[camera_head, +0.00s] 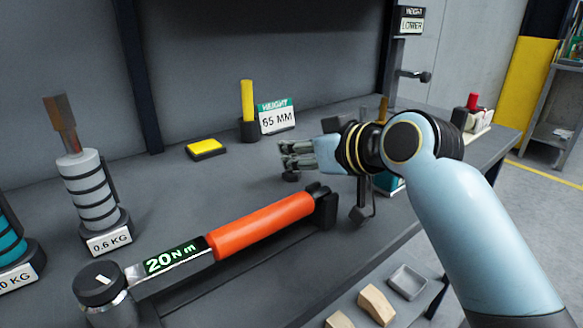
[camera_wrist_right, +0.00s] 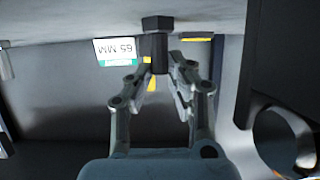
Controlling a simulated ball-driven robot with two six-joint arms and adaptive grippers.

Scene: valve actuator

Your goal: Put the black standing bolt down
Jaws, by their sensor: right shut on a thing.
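My right gripper (camera_head: 284,155) is over the middle of the grey bench. It is shut on the black bolt, whose wide head (camera_head: 291,177) shows just below the fingers in the head view. In the right wrist view, which is upside down, the bolt (camera_wrist_right: 158,45) is upright with its hex head towards the bench and its shaft between the two fingertips (camera_wrist_right: 160,75). I cannot tell whether the head touches the bench top. The fingers hide part of the shaft. My left gripper is not in view.
An orange torque wrench (camera_head: 262,225) marked 20 Nm lies in front. Behind are a yellow pad (camera_head: 206,148), a yellow rod (camera_head: 247,100) in a black holder, and a 65 MM sign (camera_head: 277,117). A 0.6 KG weight (camera_head: 90,190) stands left. Bench space left of the gripper is clear.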

